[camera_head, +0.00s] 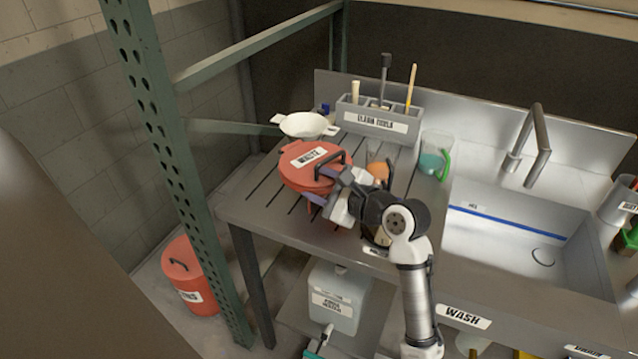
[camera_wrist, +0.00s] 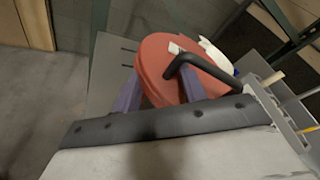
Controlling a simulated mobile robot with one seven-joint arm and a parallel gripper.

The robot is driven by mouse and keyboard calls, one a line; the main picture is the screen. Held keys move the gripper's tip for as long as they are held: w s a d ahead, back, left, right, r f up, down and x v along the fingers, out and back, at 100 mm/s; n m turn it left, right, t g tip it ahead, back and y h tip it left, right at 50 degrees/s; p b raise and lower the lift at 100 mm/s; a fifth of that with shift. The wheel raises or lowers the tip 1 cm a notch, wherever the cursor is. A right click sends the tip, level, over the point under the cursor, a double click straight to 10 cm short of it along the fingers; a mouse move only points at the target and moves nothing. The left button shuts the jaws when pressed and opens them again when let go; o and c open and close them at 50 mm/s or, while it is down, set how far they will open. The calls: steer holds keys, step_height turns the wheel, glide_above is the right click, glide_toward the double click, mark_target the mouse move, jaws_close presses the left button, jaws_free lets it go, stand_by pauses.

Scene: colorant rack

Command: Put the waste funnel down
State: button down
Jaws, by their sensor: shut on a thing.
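The waste funnel (camera_head: 300,173) is a round red piece with a white label and a black bar handle, over the left part of the slotted metal drainboard (camera_head: 262,212). It also shows in the wrist view (camera_wrist: 155,62), tilted in that picture. My gripper (camera_head: 327,184) is at its near right side, its purple fingers on either side of the red body near the handle. The gripper is shut on the funnel. The funnel's underside is hidden, so I cannot tell whether it touches the drainboard.
A white two-handled bowl (camera_head: 307,125) sits right behind the funnel. A grey tool holder (camera_head: 350,113), an orange-filled beaker (camera_head: 377,167) and a teal-filled beaker (camera_head: 434,155) stand near. The sink (camera_head: 500,240) lies right. A green rack post (camera_head: 165,150) rises left.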

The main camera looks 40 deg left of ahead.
steer(key=c, duration=0.8)
jaws_free()
steer(key=shift+f, duration=0.1)
steer(key=shift+o, duration=0.2)
